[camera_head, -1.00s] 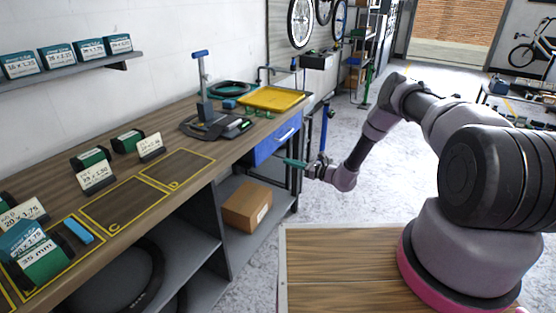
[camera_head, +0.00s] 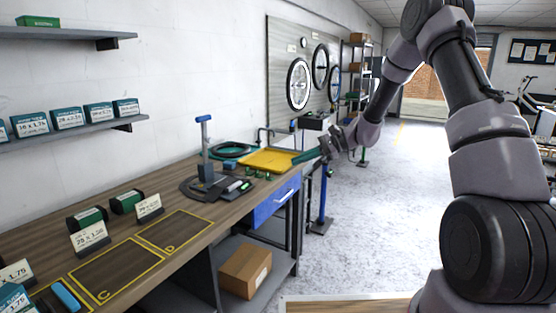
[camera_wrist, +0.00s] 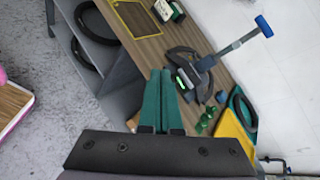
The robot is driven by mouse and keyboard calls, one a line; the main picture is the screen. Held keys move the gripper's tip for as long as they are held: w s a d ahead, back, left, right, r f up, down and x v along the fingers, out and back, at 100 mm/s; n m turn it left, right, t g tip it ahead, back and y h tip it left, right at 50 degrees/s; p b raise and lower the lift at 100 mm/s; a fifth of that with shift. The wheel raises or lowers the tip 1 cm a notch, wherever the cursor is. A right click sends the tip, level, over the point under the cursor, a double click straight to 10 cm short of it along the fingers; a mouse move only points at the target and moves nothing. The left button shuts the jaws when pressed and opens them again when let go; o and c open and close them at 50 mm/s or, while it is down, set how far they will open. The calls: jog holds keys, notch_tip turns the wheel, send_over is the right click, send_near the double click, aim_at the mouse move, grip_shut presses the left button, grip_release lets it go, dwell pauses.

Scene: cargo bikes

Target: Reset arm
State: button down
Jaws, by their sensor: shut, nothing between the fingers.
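My gripper (camera_head: 306,156) is at the end of my raised arm, near the right end of the workbench (camera_head: 180,172). It is shut and empty; its green fingers lie side by side in the wrist view (camera_wrist: 159,84). In the head view it appears in front of the yellow tray's right end. The wrist view looks down past the fingers at the bench top and the black tool stand.
On the bench are a yellow tray (camera_head: 268,161), a black stand with a blue-handled post (camera_head: 204,150) and boxes beside marked areas C and D. A blue drawer (camera_head: 275,202) and a cardboard box (camera_head: 245,270) are below.

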jog(key=s+d+r+n+t+h, duration=0.1)
jog(key=s+d+r+n+h, duration=0.25)
jog(key=s+r, duration=0.5)
jog(key=s+d+r+n+t+h, duration=0.1)
jog(key=s+d+r+n+h, duration=0.2)
jog(key=s+r, duration=0.5)
jog(key=s+d+r+t+h, duration=0.2)
jog(key=s+d+r, duration=0.1)
jog(key=s+d, duration=0.2)
jog(key=s+d+r+t+h, duration=0.2)
jog(key=s+d, duration=0.4)
jog(key=s, duration=0.3)
jog(key=shift+s+r+n+t, duration=0.35)
jog(key=shift+r+n+t, duration=0.15)
jog(key=shift+r, duration=0.4)
jog(key=shift+h, duration=0.25)
